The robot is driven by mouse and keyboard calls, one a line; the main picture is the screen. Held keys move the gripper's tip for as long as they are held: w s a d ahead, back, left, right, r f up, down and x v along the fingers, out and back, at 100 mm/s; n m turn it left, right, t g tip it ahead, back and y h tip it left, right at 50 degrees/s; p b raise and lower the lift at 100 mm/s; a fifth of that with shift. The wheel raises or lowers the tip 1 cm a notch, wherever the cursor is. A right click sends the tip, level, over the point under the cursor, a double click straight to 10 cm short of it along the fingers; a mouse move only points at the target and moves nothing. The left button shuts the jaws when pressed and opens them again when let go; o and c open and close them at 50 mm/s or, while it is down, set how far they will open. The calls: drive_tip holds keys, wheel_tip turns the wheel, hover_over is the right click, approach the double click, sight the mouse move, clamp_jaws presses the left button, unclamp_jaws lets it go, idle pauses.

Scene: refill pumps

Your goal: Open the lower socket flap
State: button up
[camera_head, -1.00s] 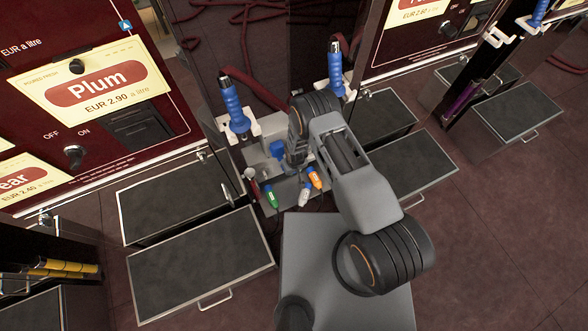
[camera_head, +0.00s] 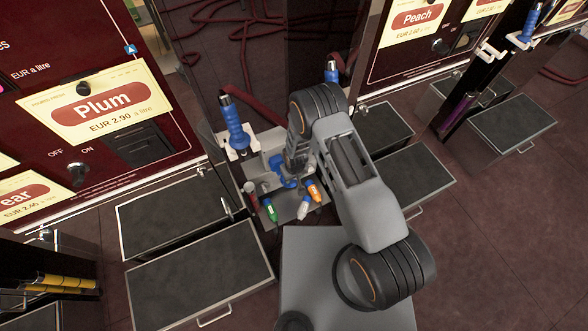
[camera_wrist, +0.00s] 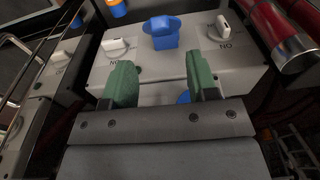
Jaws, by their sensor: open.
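My gripper (camera_wrist: 160,85) is open, its two green fingers apart over a pale grey box (camera_wrist: 118,72) in the wrist view. A blue fitting (camera_wrist: 165,35) stands up on the box beyond the fingertips. A second blue part (camera_wrist: 183,97) shows low between the fingers, mostly hidden by my gripper. I cannot tell which of the two is the lower socket flap, or whether either flap is open. The fingers seem to hold nothing. In the head view, a blue part (camera_head: 286,180) shows on the grey box beside my wrist; my fingers are hidden there.
White knobs (camera_wrist: 114,47) (camera_wrist: 222,29) flank the blue fitting. Red cylinders (camera_wrist: 279,35) lie at the upper right. In the head view, green (camera_head: 270,211), white (camera_head: 303,208) and orange (camera_head: 315,190) handles stand in front of the box, and a blue-handled nozzle (camera_head: 234,125) hangs left.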

drive_tip(key=shift+s+d+r, duration=0.1)
drive_tip(key=shift+s+r, duration=0.05)
drive_tip(key=shift+r, duration=1.35)
drive_tip(key=shift+s+r, duration=0.1)
drive_tip(key=shift+r, duration=1.35)
drive_tip(key=s+d+r+m+t+p, duration=0.1)
drive_tip(key=s+d+r+p, duration=0.2)
drive_tip(key=r, duration=1.3)
drive_tip(key=s+d+r+m+t+p, duration=0.1)
drive_tip(key=s+d+r, duration=0.5)
drive_tip(key=r, duration=1)
drive_tip(key=s+d+r+m+p, duration=0.3)
drive_tip(key=s+d+r+p, duration=0.2)
drive_tip(key=r, duration=1.1)
drive_tip(key=d+p, duration=0.1)
drive_tip(key=d, duration=0.1)
drive_tip(key=shift+d+r+t, duration=0.25)
drive_tip(key=shift+d+t, duration=0.15)
drive_tip(key=shift+s, duration=0.1)
